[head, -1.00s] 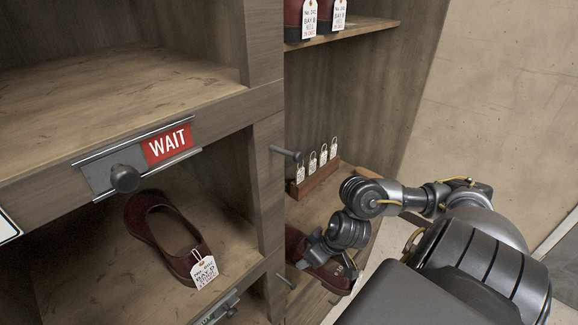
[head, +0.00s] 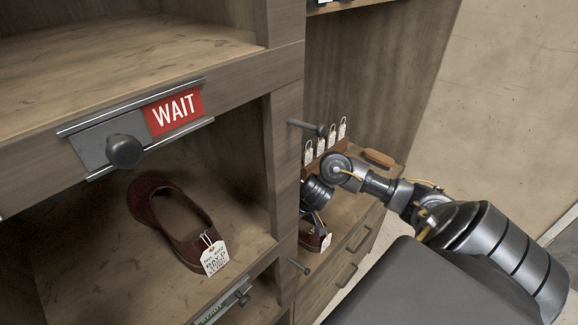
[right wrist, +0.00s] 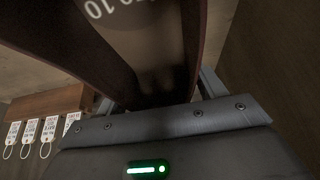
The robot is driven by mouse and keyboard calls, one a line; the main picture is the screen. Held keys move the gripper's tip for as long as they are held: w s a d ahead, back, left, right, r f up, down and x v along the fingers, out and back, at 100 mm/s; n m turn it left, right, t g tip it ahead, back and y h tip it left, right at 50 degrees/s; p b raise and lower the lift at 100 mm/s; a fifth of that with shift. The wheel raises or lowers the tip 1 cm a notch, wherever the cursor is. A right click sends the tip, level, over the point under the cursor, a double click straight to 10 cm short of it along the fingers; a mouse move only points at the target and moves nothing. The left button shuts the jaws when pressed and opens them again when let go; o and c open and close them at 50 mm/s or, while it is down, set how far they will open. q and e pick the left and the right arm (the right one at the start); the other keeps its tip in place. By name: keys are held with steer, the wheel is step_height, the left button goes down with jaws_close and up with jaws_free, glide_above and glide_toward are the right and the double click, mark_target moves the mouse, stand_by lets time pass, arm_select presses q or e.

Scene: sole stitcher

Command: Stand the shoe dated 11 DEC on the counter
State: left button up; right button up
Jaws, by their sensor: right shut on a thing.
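My right gripper (head: 314,220) is shut on a dark red shoe (head: 309,239) over the wooden counter (head: 346,213). The cabinet's upright hides part of this shoe, and a tag shows at its right end. I cannot tell whether its sole touches the counter. In the right wrist view the shoe's inside (right wrist: 165,50) fills the middle, between the gripper's fingers (right wrist: 155,98). Another dark red shoe (head: 176,222) lies in the bay under the WAIT sign, with a white tag (head: 214,257) whose date is too small to read. My left gripper is out of view.
A wooden rack (head: 328,153) with several white tags stands at the back of the counter. Dark pegs (head: 308,128) stick out from the upright. A WAIT sign (head: 173,109) and a knob (head: 125,151) sit on the rail. A brown handle-like piece (head: 379,158) lies right of the rack.

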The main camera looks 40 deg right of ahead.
steer(key=shift+w+f+b, duration=0.3)
steer(key=shift+w+f, duration=0.8)
steer(key=shift+f, duration=0.15)
steer(key=shift+w+f, duration=0.25)
steer(key=shift+w, duration=0.15)
steer(key=shift+w+d+f, duration=0.1)
steer(key=shift+f, duration=0.25)
steer(key=shift+w+f+b, duration=0.1)
steer(key=shift+f+b, duration=0.5)
steer(key=shift+f, duration=0.85)
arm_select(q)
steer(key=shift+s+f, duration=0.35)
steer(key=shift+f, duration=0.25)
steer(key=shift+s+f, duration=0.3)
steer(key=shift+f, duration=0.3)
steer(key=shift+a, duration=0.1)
arm_select(e)
steer(key=o, duration=1.3)
steer(key=shift+f, duration=0.1)
